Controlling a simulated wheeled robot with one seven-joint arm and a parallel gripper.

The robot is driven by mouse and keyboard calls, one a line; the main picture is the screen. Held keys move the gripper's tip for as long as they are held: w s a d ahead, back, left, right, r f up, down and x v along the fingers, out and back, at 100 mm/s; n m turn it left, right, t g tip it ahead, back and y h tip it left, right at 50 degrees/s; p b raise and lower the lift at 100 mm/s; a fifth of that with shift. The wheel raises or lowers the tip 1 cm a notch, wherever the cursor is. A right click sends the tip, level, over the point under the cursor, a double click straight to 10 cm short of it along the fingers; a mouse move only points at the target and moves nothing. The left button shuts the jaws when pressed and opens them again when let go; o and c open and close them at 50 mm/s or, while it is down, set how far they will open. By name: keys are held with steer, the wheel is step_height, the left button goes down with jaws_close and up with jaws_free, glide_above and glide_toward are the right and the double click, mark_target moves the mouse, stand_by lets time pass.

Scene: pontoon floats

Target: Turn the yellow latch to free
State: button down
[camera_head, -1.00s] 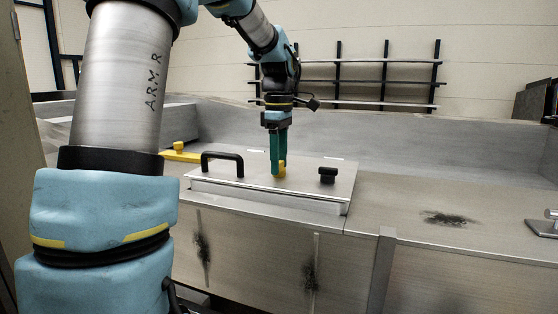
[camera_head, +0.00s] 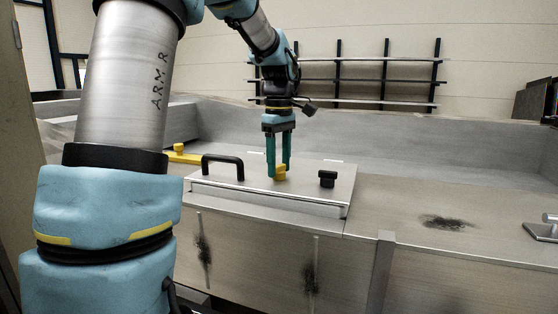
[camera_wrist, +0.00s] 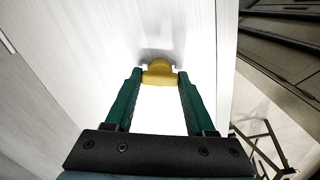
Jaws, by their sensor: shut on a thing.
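The yellow latch (camera_head: 280,173) stands on the metal hatch lid, near its middle. My gripper (camera_head: 279,172) points straight down over it, with one green finger on each side. In the wrist view the latch (camera_wrist: 159,74) sits between the fingertips (camera_wrist: 159,78), which touch its two ends. My gripper is shut on the latch. The latch's base is partly hidden by the fingers in the head view.
The lid (camera_head: 230,188) also carries a black handle (camera_head: 222,161) on the left and a black knob (camera_head: 328,178) on the right. A yellow bar (camera_head: 183,156) lies behind the lid at left. The deck (camera_head: 420,195) to the right is mostly clear.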

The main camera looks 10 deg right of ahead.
mark_target(279, 165)
steer(key=m+p, duration=0.2)
steer(key=m, duration=0.5)
steer(key=m+p, duration=0.1)
steer(key=m, duration=0.3)
steer(key=shift+m+p, duration=0.45)
steer(key=shift+m, duration=1.35)
steer(key=shift+c, duration=1.2)
jaws_free()
step_height(279, 165, up, 11)
steer(key=b, duration=0.2)
